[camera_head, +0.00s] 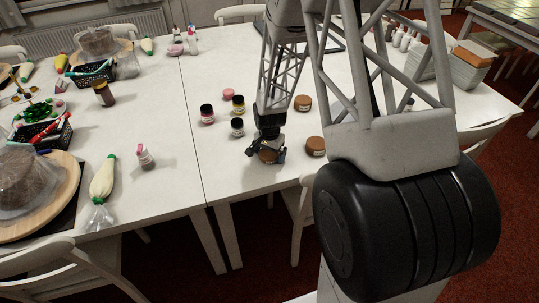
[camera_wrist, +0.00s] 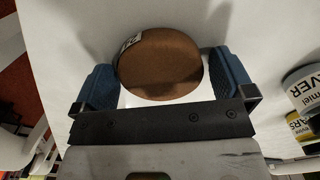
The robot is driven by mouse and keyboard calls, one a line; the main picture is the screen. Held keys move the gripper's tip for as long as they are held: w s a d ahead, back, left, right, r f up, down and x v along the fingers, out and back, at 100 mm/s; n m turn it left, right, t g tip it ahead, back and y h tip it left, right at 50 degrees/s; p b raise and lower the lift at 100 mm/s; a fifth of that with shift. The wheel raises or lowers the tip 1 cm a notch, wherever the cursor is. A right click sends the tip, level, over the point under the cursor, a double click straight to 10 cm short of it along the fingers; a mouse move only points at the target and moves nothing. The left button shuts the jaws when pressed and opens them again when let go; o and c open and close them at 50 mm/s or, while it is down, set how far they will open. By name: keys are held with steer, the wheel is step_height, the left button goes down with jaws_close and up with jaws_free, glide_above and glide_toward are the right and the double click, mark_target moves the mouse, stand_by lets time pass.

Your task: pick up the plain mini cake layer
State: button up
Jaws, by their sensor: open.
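My gripper (camera_head: 268,150) is low over the white table. A round brown mini cake layer (camera_head: 268,156) is under it and partly hidden by its fingers. In the wrist view, the same brown layer (camera_wrist: 160,64) lies between the two blue finger pads of my open gripper (camera_wrist: 164,82). A small printed label shows at its upper left edge. The fingers stand on either side of it; contact cannot be told. Two similar brown layers lie nearby, one to the right (camera_head: 315,146) and one farther back (camera_head: 302,103). I cannot read which is plain.
Three small jars (camera_head: 207,114) stand left of my gripper, with a pink disc (camera_head: 228,92) behind them. Labelled jars (camera_wrist: 302,90) show at the wrist view's right edge. The front table edge (camera_head: 250,192) is close. A chair (camera_head: 300,215) stands there.

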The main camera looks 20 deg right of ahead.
mark_target(269, 153)
steer(key=shift+c, duration=0.3)
steer(key=c, duration=0.7)
steer(key=shift+r, duration=0.15)
step_height(269, 153, up, 10)
stand_by(0.7)
stand_by(0.5)
